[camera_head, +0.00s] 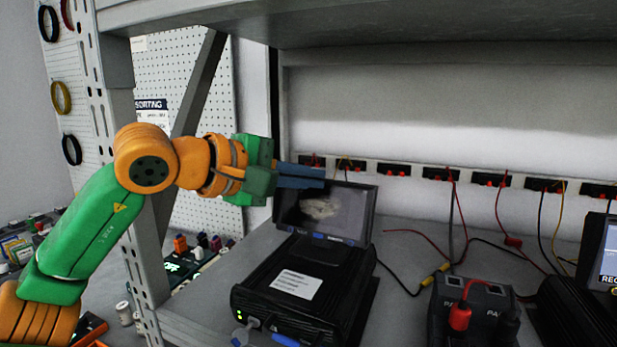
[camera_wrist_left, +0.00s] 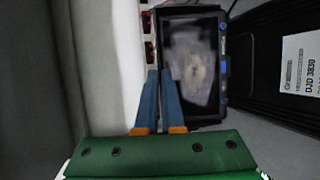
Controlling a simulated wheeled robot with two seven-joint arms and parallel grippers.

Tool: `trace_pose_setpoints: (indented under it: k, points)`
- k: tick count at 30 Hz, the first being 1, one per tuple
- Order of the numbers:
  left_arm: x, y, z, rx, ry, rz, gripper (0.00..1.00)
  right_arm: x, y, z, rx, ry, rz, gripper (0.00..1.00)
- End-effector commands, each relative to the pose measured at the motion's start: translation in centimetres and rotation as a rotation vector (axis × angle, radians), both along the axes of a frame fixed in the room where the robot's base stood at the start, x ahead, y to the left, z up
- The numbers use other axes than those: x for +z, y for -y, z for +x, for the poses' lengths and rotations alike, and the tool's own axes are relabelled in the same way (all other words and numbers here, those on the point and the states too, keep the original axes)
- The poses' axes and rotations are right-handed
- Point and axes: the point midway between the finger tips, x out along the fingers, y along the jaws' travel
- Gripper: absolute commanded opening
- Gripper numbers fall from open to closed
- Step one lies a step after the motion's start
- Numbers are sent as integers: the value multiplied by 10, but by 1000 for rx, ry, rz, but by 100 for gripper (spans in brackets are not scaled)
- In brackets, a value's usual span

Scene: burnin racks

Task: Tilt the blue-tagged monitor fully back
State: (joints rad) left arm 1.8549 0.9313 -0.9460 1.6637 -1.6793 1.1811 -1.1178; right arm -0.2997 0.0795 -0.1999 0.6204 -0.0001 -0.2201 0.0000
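The monitor (camera_head: 327,211) is a dark screen with a grey blurred picture, standing behind a black box unit (camera_head: 305,285) on the shelf. Small blue marks show on its lower frame, and it also shows in the left wrist view (camera_wrist_left: 193,62), turned sideways. My left gripper (camera_head: 322,177) is at the monitor's top edge, its blue-grey fingers lying close together with nothing seen between them. In the left wrist view the fingertips (camera_wrist_left: 160,72) overlap the screen's edge; I cannot tell whether they touch it. My right gripper is not in view.
A power strip with sockets (camera_head: 397,170) and red, black and yellow cables runs along the back wall. A dark device with a red plug (camera_head: 460,317) stands right of the box. Another monitor (camera_head: 608,255) is at the far right. A metal rack post (camera_head: 130,170) stands left.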

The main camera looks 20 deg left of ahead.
Motion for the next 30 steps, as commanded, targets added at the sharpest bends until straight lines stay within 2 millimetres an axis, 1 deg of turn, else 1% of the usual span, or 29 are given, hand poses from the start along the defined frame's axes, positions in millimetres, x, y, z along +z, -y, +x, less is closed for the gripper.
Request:
trace_pose_setpoints:
  k: [15, 17, 20, 21, 23, 24, 27, 30]
  points:
    - [0, 0, 0, 0, -1, 0, 0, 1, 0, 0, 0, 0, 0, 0]
    - [4, 0, 2, 0, -13, 0, 0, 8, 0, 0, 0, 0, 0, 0]
    - [13, 1, 8, 1, -69, 4, 0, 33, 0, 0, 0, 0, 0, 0]
    - [14, 1, 10, 0, -96, 7, 0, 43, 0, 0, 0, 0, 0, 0]
    - [14, 2, 16, -1, -129, 10, 0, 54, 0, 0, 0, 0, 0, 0]
    - [12, 2, 22, -2, -139, 11, 0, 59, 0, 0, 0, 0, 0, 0]
    - [5, 3, 30, -1, -131, 10, 0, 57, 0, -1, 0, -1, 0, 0]
    - [4, 2, 30, 0, -126, 10, 0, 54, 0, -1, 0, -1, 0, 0]
